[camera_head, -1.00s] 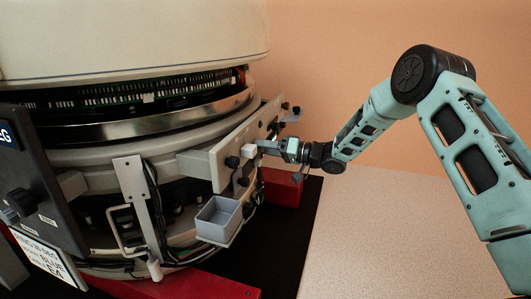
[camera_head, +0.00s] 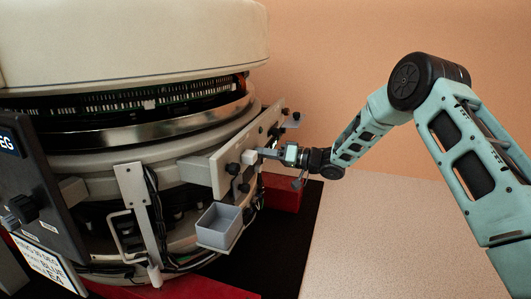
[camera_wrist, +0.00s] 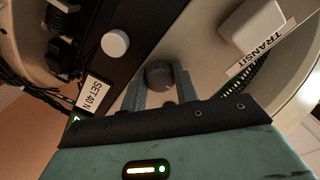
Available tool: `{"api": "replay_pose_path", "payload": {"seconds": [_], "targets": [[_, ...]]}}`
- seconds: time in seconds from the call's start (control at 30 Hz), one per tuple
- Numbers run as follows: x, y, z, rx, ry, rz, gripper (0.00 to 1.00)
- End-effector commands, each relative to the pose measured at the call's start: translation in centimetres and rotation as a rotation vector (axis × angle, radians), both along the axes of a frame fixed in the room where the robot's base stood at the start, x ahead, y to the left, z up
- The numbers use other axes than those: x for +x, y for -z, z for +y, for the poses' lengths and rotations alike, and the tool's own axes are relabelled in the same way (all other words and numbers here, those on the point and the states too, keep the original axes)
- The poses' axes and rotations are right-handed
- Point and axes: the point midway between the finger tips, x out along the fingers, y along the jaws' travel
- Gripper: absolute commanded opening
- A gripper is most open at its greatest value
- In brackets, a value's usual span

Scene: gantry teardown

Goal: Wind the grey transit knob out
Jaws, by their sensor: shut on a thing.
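The grey transit knob (camera_wrist: 158,75) shows in the wrist view as a round dark-grey piece on the pale plate, between my two fingers. My gripper (camera_wrist: 160,88) is shut on it, one finger on each side. In the head view my gripper (camera_head: 266,152) reaches in from the right to the face of the pale plate (camera_head: 222,170); the knob itself cannot be made out there. A TRANSIT label (camera_wrist: 254,58) sits right of the knob in the wrist view, beside a white block (camera_wrist: 251,22).
A pale round knob (camera_wrist: 115,43) and a SET 40 N label (camera_wrist: 92,93) lie left of my fingers. Black knobs (camera_head: 232,168) stand on the plate. An open grey bin (camera_head: 219,226) hangs below. Cables run beneath. The table (camera_head: 400,235) at right is clear.

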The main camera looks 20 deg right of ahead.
Motion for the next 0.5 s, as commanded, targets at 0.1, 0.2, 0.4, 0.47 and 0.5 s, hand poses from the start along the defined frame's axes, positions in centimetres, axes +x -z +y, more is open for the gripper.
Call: {"api": "replay_pose_path", "payload": {"seconds": [0.1, 0.2, 0.4, 0.47, 0.5], "targets": [[-0.03, -0.2, -0.01, -0.045, 0.0, -0.067, 0.07], [-0.03, -0.15, -0.02, -0.094, 0.0, -0.138, 0.07], [-0.04, -0.11, -0.04, -0.2, -0.001, -0.296, 0.07], [-0.04, -0.06, -0.06, -0.232, -0.001, -0.344, 0.07], [-0.04, -0.03, -0.05, -0.253, -0.002, -0.375, 0.07]]}}
